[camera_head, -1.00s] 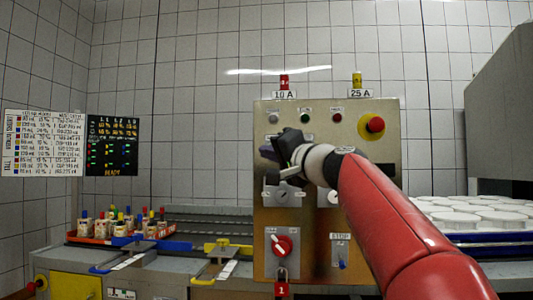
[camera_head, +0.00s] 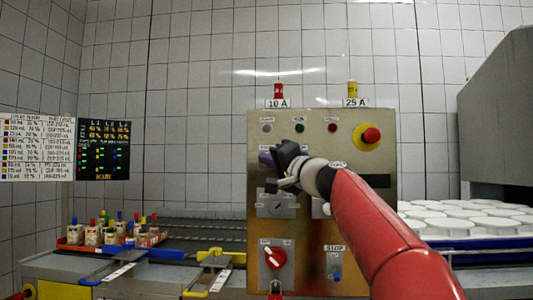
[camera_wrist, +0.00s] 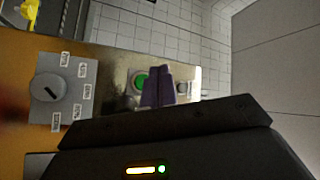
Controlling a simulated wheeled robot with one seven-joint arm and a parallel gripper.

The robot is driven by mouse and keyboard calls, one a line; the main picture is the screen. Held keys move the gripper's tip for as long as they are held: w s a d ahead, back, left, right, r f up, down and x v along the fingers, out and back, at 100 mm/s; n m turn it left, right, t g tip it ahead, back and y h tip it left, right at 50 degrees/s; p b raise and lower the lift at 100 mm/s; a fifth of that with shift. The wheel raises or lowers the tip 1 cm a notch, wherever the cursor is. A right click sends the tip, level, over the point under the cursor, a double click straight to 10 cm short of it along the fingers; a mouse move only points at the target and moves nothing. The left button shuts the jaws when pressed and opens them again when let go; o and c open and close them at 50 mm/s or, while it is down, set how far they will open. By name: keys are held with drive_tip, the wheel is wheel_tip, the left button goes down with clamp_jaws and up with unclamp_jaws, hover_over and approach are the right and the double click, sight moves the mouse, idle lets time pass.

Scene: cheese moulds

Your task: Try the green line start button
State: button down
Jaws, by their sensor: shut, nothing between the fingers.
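The green button (camera_wrist: 140,82) shows in the wrist view on the metal control panel (camera_wrist: 118,62), partly covered by my fingers. In the head view it is hidden behind my gripper (camera_head: 267,157), which is in front of the panel's upper left part. My purple fingers (camera_wrist: 157,87) are shut and empty, overlapping the button's right side in the wrist view. I cannot tell whether they touch it. The panel also shows in the head view (camera_head: 318,235), with a small green lamp (camera_head: 299,127) above my gripper.
A red emergency button (camera_head: 371,135) on yellow sits at the panel's upper right. A dial (camera_wrist: 50,91) lies left of the green button in the wrist view. A red rotary switch (camera_head: 274,257) is low on the panel.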

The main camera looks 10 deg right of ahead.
drive_tip(key=shift+w+d+p, duration=0.2)
drive_tip(key=shift+w+p, duration=0.05)
drive_tip(key=shift+w, duration=0.4)
drive_tip(key=shift+w+d+p, duration=0.25)
drive_tip(key=shift+w, duration=0.35)
drive_tip(key=shift+w+d+p, duration=0.2)
drive_tip(key=shift+w+p, duration=0.05)
drive_tip(key=shift+w, duration=0.4)
drive_tip(key=shift+w, duration=0.1)
idle(0.5)
drive_tip(key=shift+w+d, duration=0.15)
drive_tip(key=shift+w, duration=0.15)
drive_tip(key=shift+w+d, duration=0.15)
drive_tip(key=shift+w, duration=0.3)
idle(0.8)
drive_tip(key=shift+s, duration=0.1)
drive_tip(key=shift+s+a+b, duration=0.25)
drive_tip(key=shift+s+b, duration=0.3)
drive_tip(key=shift+s, duration=0.2)
drive_tip(key=shift+s, duration=0.1)
